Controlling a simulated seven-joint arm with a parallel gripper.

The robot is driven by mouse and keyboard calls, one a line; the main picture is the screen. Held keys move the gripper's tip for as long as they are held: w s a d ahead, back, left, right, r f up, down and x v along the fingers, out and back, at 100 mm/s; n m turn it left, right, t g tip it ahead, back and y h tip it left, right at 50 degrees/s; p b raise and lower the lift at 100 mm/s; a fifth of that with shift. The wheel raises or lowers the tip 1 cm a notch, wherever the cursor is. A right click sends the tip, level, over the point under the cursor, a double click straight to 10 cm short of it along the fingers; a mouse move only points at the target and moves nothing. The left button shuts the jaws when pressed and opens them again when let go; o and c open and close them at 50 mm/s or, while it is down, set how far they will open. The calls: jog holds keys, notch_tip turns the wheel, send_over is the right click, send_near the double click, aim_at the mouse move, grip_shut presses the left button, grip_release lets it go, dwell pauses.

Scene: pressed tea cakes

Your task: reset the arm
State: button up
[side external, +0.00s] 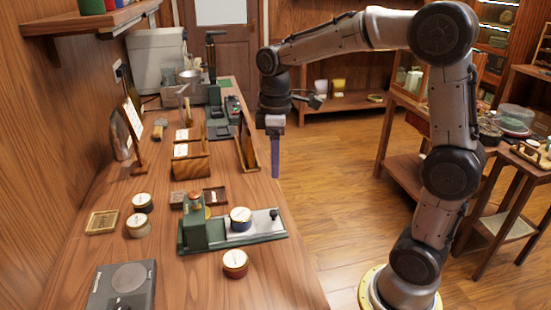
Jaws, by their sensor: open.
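My gripper (275,172) hangs pointing down, empty, beyond the right edge of the wooden counter (190,285), over the floor. Its fingers overlap from this angle; it is open. A green press (194,232) with a wooden knob stands on the counter. A round blue-sided piece with a pale top (240,220) sits on the press's long base. A red-sided round piece (235,264) lies on the counter in front. Two more round pieces, one dark-sided (142,203) and one tan-sided (138,226), lie to the left. My gripper touches none of them.
A dark scale-like device (122,287) lies at the front left, with a small wooden tray (102,222) behind it. Wooden stands (190,160) and a grey machine (158,62) are farther back. A wall shelf (95,22) overhangs the counter.

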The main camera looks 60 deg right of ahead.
jog(key=shift+r, duration=0.15)
jog(key=s+a+r+t, duration=0.3)
jog(key=s+r, duration=0.3)
jog(key=s, duration=0.2)
jog(key=s+a+f+m+t, duration=0.2)
jog(key=s+f+m, duration=0.3)
jog(key=s, duration=0.4)
jog(key=shift+s+m+t, duration=0.15)
jog(key=shift+m+t, duration=0.15)
jog(key=shift+m, duration=0.2)
jog(key=shift+a, duration=0.1)
dwell(0.7)
